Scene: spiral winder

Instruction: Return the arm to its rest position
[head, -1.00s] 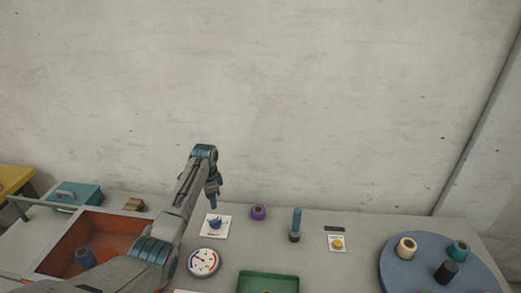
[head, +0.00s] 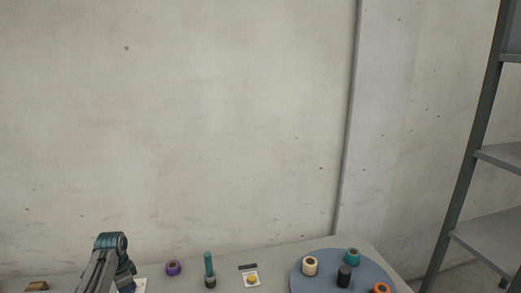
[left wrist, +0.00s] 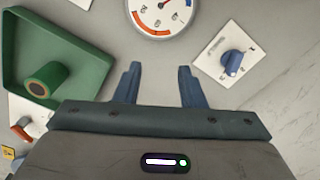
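My left arm comes up at the lower left of the head view, where its gripper is hidden below the frame or behind the arm. In the left wrist view my left gripper (left wrist: 156,85) is open, with its two blue fingers apart and nothing between them. It is above the grey table (left wrist: 190,18), near a round dial gauge (left wrist: 160,12) and a white plate with a blue knob (left wrist: 232,62). My right gripper is in neither view.
A green tray (left wrist: 88,52) holds a dark green spool (left wrist: 42,84). In the head view stand a purple spool (head: 173,268), a teal-topped post (head: 208,266), a yellow button (head: 252,279) and a blue round turntable (head: 327,274) with several spools. A shelf rack (head: 490,160) stands right.

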